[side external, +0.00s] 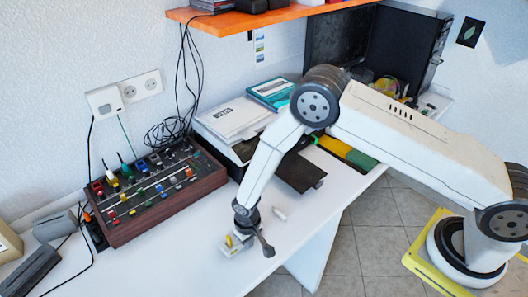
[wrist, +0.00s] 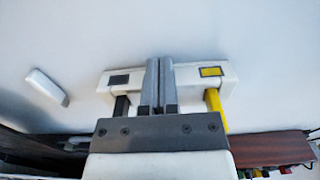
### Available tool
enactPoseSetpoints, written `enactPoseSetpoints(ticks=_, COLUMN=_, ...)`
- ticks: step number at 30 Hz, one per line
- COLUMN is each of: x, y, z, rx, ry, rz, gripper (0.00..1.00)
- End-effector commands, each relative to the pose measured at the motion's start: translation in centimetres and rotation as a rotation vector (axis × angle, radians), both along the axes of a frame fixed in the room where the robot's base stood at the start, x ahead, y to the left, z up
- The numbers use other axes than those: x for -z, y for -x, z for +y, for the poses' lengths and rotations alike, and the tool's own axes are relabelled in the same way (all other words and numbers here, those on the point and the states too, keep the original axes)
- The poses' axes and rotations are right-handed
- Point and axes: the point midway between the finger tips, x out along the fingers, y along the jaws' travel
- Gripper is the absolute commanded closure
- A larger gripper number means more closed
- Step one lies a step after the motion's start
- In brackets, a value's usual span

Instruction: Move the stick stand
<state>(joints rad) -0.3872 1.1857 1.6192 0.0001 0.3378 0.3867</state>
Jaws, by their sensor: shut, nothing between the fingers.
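The stick stand (wrist: 190,72) looks like a white bar with a black patch, a yellow patch, and a black and a yellow post on its two sides. In the side view its pale base (side external: 231,251) lies on the white table, low in the centre, with yellow on it. My gripper (wrist: 159,62) is shut, its two grey fingers together over the middle of the bar, between the posts. In the side view my gripper (side external: 243,230) points down right at the stand. The fingers hide the stand's middle; whether they touch it cannot be told.
A small white block (side external: 280,214) lies close by on the table; it also shows in the wrist view (wrist: 46,87). A wooden-sided mixer (side external: 160,200) stands left, a printer (side external: 230,125) behind. An orange shelf (side external: 250,20) hangs above. The table's front edge is near the stand.

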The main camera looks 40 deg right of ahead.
Motion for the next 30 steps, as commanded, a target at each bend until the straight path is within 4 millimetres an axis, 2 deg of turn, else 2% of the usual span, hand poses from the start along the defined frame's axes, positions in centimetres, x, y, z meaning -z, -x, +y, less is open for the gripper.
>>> enactPoseSetpoints(ticks=15, x=0.0, y=-5.9, z=0.0, rx=0.001, ry=-0.001, rz=-0.003, gripper=1.00)
enactPoseSetpoints(ticks=30, x=0.0, y=-10.7, z=0.0, rx=0.001, ry=-0.001, rz=-0.003, gripper=1.00)
